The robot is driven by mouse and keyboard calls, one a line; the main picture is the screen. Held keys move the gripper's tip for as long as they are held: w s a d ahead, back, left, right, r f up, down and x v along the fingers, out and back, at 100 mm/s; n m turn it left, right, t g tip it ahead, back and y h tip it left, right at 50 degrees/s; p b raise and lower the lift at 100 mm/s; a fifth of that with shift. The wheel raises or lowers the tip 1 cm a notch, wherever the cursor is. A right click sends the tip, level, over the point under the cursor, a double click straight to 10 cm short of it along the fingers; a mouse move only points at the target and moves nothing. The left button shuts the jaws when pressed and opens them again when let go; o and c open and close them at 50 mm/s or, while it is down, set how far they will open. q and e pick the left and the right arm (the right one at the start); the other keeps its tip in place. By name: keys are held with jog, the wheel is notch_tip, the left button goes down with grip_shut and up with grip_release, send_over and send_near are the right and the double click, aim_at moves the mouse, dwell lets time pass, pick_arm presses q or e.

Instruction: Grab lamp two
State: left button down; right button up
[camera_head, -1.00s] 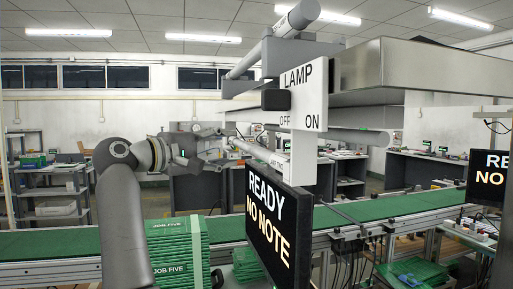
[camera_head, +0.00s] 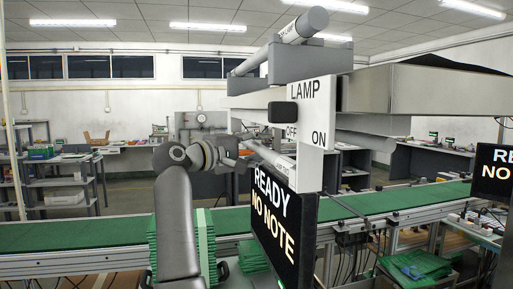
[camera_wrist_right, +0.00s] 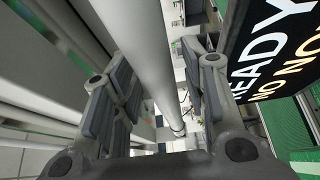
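A pale tube lamp (camera_head: 271,158) sticks out leftward from under the white LAMP OFF/ON panel (camera_head: 314,112); its small end label is too blurred to read surely. A second tube (camera_head: 303,26) with a small label lies higher on the grey bracket. My right gripper (camera_head: 240,153) is at the left end of the lower lamp, and the head view does not show its fingers clearly. In the right wrist view my right gripper (camera_wrist_right: 160,95) is open. The pale tube (camera_wrist_right: 150,55) runs between its fingers with gaps beside it. My left gripper is not in view.
A black READY NO NOTE screen (camera_head: 278,215) hangs close below the lamp, and shows on the right in the wrist view (camera_wrist_right: 275,45). A green conveyor (camera_head: 390,202) runs behind. Green stacked packs (camera_head: 205,245) stand below my arm. A large metal housing (camera_head: 425,93) extends right.

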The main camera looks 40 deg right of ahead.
jog(key=c, duration=0.7)
grip_shut()
jog(key=shift+r, duration=0.1)
